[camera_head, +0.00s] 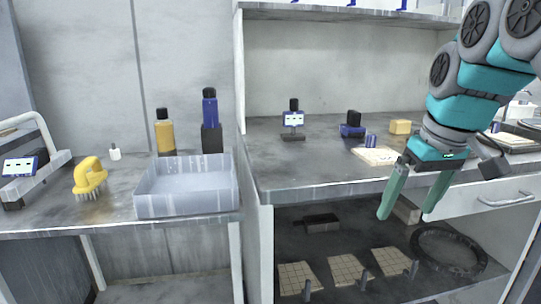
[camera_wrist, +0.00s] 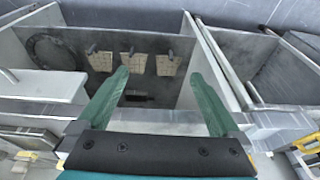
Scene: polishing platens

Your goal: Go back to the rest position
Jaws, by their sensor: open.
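My gripper (camera_head: 408,205) has two green fingers. It is open with nothing between the fingers, and hangs in front of the right bench's front edge, at the right of the head view. In the wrist view my gripper (camera_wrist: 165,100) also shows open and empty, with its fingers spread over the view of the lower shelf. My teal and grey arm comes down from the upper right of the head view.
The right bench (camera_head: 320,185) holds a small blue-and-black device (camera_head: 352,127) and a pale board (camera_head: 376,156). Its lower shelf holds several tan tiles (camera_head: 346,270) and a dark ring (camera_head: 450,252). The left bench holds a grey tray (camera_head: 186,204) and a yellow brush (camera_head: 90,176).

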